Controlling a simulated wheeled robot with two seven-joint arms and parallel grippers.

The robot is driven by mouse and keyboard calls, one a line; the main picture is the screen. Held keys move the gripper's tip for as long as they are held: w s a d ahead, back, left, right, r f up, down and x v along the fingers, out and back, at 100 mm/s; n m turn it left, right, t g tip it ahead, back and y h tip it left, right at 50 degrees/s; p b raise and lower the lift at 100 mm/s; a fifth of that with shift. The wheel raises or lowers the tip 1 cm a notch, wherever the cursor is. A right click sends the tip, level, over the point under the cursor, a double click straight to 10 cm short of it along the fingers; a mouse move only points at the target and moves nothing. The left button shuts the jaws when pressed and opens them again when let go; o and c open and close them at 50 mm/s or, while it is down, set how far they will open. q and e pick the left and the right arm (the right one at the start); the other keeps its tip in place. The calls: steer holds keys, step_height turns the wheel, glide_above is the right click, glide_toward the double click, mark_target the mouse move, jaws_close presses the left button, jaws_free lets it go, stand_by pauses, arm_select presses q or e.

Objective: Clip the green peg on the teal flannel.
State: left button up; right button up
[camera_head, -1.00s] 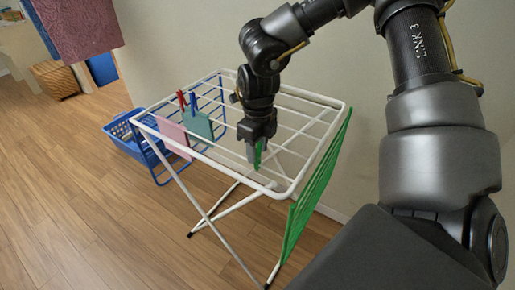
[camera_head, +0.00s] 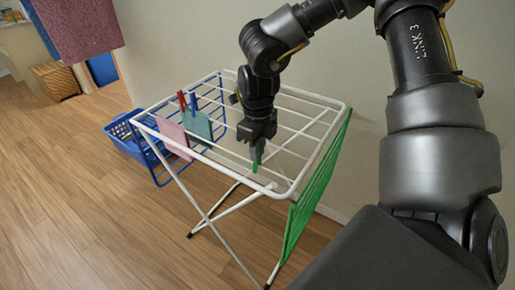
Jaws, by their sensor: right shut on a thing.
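The teal flannel (camera_head: 197,126) hangs on the left part of the white drying rack (camera_head: 285,188), with a blue peg (camera_head: 194,102) at its top. The green peg (camera_head: 254,163) is in my right gripper (camera_head: 257,150), which points down over the front right part of the rack. The gripper is shut on the peg, to the right of the teal flannel and apart from it. The peg's upper part is partly hidden by the fingers. My left gripper is not in view.
A pink flannel (camera_head: 173,137) with a red peg (camera_head: 182,100) hangs just left of the teal one. The rack has a blue left wing and a green right wing (camera_head: 318,185). A blue basket (camera_head: 124,140) stands behind left. The rack's right bars look clear.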

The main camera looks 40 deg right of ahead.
stand_by(0.3)
step_height(320, 180, up, 7)
steer(key=p, duration=0.3)
stand_by(0.9)
stand_by(0.5)
steer(key=shift+f+b, duration=1.2)
steer(key=shift+f, duration=1.55)
steer(key=shift+r, duration=0.15)
